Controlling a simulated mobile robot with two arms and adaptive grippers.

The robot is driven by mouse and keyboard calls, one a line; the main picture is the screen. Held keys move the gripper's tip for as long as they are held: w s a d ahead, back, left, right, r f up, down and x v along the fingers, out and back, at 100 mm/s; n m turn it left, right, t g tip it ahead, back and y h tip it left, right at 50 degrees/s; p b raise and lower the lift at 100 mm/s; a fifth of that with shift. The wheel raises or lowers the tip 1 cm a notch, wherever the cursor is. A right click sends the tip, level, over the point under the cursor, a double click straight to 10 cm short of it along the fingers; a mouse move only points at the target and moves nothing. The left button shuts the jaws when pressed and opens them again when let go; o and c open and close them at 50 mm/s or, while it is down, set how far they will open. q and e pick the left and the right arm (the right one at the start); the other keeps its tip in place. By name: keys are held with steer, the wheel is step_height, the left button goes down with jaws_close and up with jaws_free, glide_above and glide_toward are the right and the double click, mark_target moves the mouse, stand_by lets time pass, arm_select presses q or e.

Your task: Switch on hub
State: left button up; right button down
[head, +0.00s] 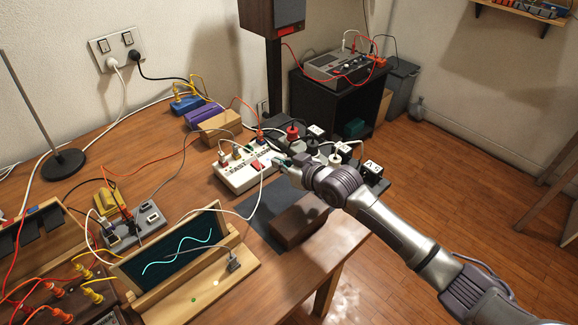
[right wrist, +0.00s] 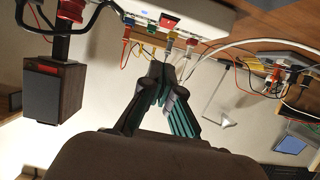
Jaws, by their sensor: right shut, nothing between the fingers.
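A white hub (head: 238,180) lies on the wooden table, with several plugs along its back and a red switch (head: 257,165) near its right end. The hub (right wrist: 205,18) and its red switch (right wrist: 169,22) also show at the top of the right wrist view. Whether the switch is on or off I cannot tell. My right gripper (head: 281,160) is just right of the hub, close to the switch and seemingly apart from it. In the right wrist view its fingers (right wrist: 165,76) are shut and empty. My left gripper is not in view.
A black strip with plugs (head: 312,146) lies behind my right gripper. A brown block (head: 297,226) and a dark mat (head: 262,212) are in front. A grey socket box (head: 150,217) and a screen with a wave (head: 180,248) stand left. Loose cables cross the table.

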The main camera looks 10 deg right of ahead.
steer(key=v, duration=0.3)
steer(key=shift+s+d+f, duration=0.15)
steer(key=shift+s+f, duration=0.1)
steer(key=shift+f, duration=0.1)
